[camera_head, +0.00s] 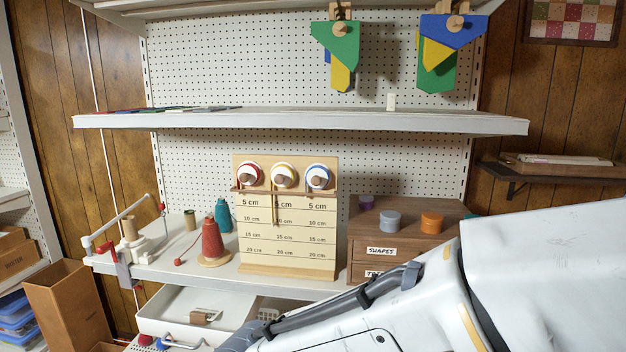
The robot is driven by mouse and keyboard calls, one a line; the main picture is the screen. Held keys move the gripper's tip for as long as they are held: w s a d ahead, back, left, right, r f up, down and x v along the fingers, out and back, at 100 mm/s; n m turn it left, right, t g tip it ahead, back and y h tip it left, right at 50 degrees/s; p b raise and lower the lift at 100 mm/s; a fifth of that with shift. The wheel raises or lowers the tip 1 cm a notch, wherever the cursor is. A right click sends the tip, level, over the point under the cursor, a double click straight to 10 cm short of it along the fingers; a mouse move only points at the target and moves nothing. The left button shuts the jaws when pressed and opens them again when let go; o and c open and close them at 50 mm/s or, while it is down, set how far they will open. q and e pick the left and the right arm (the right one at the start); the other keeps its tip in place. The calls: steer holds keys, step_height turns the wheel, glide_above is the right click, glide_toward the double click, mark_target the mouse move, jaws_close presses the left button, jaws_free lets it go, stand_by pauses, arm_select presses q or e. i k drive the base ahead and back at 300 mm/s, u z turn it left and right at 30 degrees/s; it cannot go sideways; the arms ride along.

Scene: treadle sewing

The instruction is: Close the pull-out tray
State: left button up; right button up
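The white pull-out tray (170,305) shows at the lower left, below the white work shelf (130,265). It stands out from under the shelf with its inside open to view. My arm comes in from the right and reaches down across the lower middle, covering the tray's right part. My other gripper is not in view. The tray's front edge is partly cut off or hidden at the bottom.
On the shelf stand a wooden measuring board (288,230), a red thread cone (211,242), a clamped winder (128,236) and a brown drawer box (385,243). A brown bin (68,305) stands left of the tray.

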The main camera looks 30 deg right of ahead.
mark_target(163, 317)
steer(key=u, duration=0.05)
steer(key=k, duration=1.05)
steer(key=z, duration=0.85)
steer(key=i, duration=1.25)
steer(key=u, duration=1)
steer(key=i, duration=0.45)
steer(key=u, duration=0.45)
